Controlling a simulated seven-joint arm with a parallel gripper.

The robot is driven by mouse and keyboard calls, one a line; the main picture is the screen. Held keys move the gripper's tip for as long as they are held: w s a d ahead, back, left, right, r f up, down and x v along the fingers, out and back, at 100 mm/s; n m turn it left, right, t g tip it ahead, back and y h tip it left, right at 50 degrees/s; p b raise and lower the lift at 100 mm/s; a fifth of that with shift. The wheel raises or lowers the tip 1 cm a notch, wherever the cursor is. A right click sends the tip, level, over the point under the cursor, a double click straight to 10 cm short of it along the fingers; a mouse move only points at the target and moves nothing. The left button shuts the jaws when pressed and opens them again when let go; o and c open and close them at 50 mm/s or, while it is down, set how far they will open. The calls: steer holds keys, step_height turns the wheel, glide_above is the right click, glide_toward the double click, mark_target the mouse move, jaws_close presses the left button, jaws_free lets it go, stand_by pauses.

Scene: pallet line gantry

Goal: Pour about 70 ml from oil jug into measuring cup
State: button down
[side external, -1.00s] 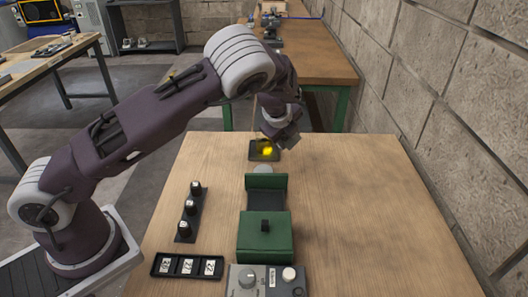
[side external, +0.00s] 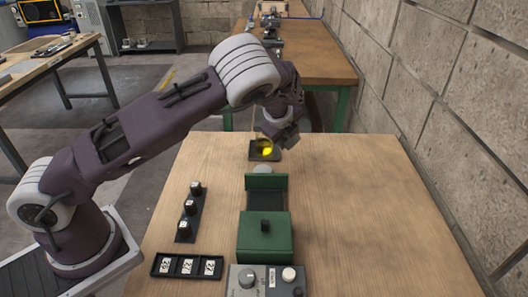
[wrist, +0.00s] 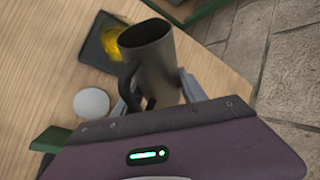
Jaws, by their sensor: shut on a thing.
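The oil jug (wrist: 148,62) is a dark grey vessel with a side handle, tilted in the wrist view. My gripper (wrist: 160,88) is shut on it, with the fingers at the handle side. In the side external view my gripper (side external: 280,130) is over the far part of the table, just above a dark square pad (side external: 256,157). A bright yellow patch, apparently oil in the clear measuring cup (side external: 266,151), shows on that pad. In the wrist view the yellow patch (wrist: 117,43) is partly hidden behind the jug. The cup's walls and fill level cannot be read.
A pale round disc (wrist: 91,102) lies near the pad. A green box (side external: 265,237) with an upright green plate (side external: 266,181) stands nearer. The right side is clear.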

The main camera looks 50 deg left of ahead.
steer(key=shift+f+m+y+b, duration=0.35)
steer(key=shift+m+y+b, duration=0.05)
steer(key=shift+y+b, duration=0.5)
steer(key=shift+f+m+g+y+b, duration=0.1)
steer(key=shift+m+g+y+b, duration=0.2)
steer(key=shift+y+b, duration=0.5)
steer(key=shift+w+d+f+y, duration=0.1)
steer(key=shift+d+f+y, duration=0.05)
steer(key=shift+f+y, duration=0.4)
